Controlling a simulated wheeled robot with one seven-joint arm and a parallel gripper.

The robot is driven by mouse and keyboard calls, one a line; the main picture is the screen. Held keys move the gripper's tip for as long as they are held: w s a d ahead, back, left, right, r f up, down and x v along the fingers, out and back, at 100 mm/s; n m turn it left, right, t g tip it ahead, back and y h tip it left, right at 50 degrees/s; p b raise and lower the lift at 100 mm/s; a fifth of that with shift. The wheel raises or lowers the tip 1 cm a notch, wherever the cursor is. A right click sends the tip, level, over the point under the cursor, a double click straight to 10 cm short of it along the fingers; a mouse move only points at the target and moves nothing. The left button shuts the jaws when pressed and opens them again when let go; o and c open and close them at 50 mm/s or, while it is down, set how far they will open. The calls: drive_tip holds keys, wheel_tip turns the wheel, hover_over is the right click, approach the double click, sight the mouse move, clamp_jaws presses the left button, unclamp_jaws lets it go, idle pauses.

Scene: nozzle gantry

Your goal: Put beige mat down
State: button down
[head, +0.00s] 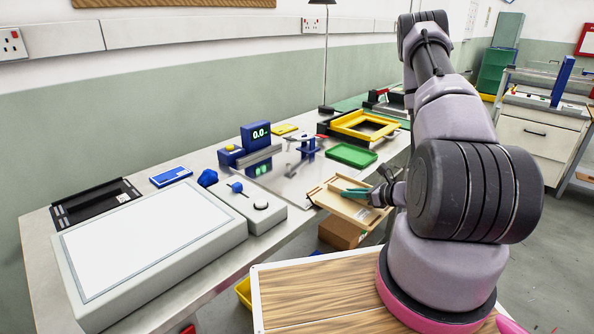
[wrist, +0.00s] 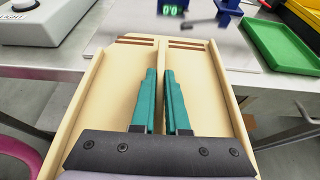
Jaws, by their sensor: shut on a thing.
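The beige mat (head: 350,210) looks like a shallow pale-wood tray with raised side rims, a middle rib and brown strips at its far end. It also fills the middle of the wrist view (wrist: 110,85). My gripper (head: 347,191) has teal fingers, which point along the mat in the wrist view (wrist: 160,72). They are shut on the middle rib, one finger on each side. In the head view the mat is at the bench's front edge and partly overhangs it. I cannot tell whether its far end touches the bench.
A green tray (head: 351,155) and a yellow frame (head: 365,125) lie beyond the mat. A blue display (head: 256,136) stands at the back. A white light panel (head: 150,240) fills the bench's left. A cardboard box (head: 340,233) is below the mat.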

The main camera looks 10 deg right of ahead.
sight(297, 176)
drive_tip(key=w+a, duration=0.4)
drive_tip(key=w, duration=0.2)
drive_tip(key=w+a, duration=0.5)
drive_tip(key=w, duration=0.1)
drive_tip(key=w+a, duration=0.4)
drive_tip(key=w, duration=0.2)
drive_tip(key=shift+w+a, duration=0.35)
drive_tip(key=shift+d+f, duration=0.1)
drive_tip(key=c, duration=0.9)
unclamp_jaws()
